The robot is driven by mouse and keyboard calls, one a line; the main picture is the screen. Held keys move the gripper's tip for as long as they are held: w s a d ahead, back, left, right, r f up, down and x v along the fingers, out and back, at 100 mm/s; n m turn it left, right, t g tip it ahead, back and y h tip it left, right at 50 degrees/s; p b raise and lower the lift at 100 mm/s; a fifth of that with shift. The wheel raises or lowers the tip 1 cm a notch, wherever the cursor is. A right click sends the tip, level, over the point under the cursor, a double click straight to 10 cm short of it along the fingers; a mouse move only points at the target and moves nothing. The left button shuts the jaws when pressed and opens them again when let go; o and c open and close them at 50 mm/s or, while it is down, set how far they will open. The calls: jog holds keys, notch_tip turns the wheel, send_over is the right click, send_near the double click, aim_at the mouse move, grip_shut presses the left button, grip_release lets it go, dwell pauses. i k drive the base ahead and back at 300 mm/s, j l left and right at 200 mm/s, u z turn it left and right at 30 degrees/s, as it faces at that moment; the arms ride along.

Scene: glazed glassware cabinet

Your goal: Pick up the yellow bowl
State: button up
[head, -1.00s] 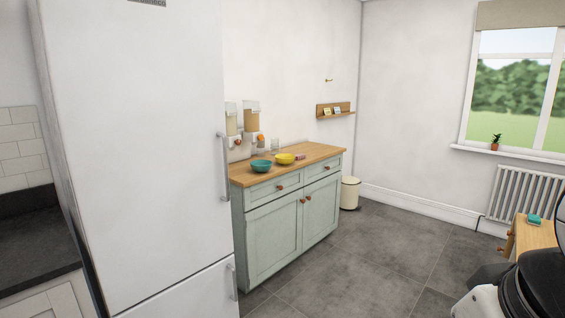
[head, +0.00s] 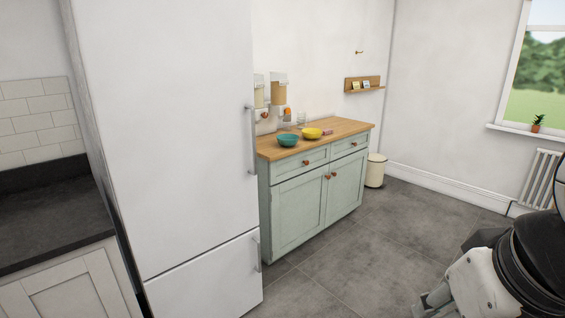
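The yellow bowl (head: 311,134) stands upright on the wooden top of the green cabinet (head: 318,190), beyond the fridge. A teal bowl (head: 288,140) stands just to its left, nearer the fridge. A small pinkish item (head: 328,131) lies to its right. Part of my arm shows at the lower right, far from the cabinet. My gripper's fingertips cannot be made out.
A tall white fridge (head: 165,130) stands at the left, close to the cabinet. Dispensers (head: 278,90) and a glass (head: 301,119) are behind the bowls. A cream bin (head: 375,171) stands right of the cabinet. The grey floor (head: 370,250) in front is clear.

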aim_at(312, 135)
jog(key=i, duration=1.4)
jog(key=i+j+z, duration=0.1)
jog(key=i, duration=1.3)
jog(key=i+j, duration=0.15)
jog(key=i, duration=1.25)
